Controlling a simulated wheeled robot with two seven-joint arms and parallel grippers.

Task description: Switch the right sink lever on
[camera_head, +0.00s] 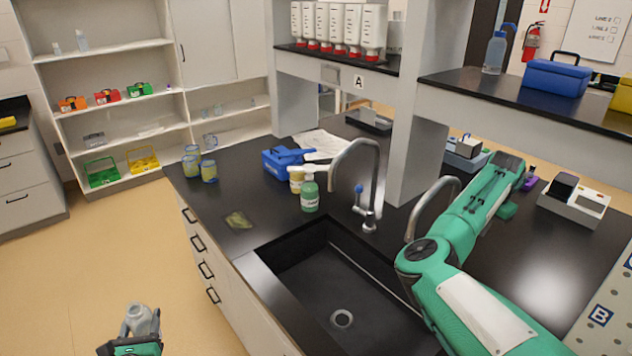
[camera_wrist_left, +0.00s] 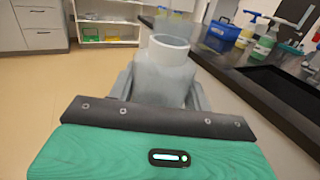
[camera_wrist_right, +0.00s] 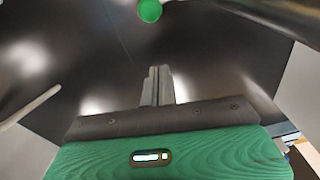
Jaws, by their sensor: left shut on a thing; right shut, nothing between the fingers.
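The right sink faucet (camera_head: 428,203) is a grey curved spout, partly hidden behind my right arm in the head view. I cannot make out its lever there. In the right wrist view a round green knob (camera_wrist_right: 150,10) shows at the top edge, beyond my right gripper (camera_wrist_right: 160,72). That gripper is shut and empty, with its fingertips apart from the knob in the picture. In the head view it is hidden by my arm. My left gripper (camera_head: 141,318) is shut on a pale grey bottle (camera_wrist_left: 168,72), away from the counter over the floor.
The left faucet (camera_head: 371,185) has a blue-knobbed lever (camera_head: 358,189). A black sink (camera_head: 335,285) lies before it. A green pump bottle (camera_head: 309,193) and a blue box (camera_head: 283,163) stand behind the sink. Shelf posts (camera_head: 412,150) rise from the counter.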

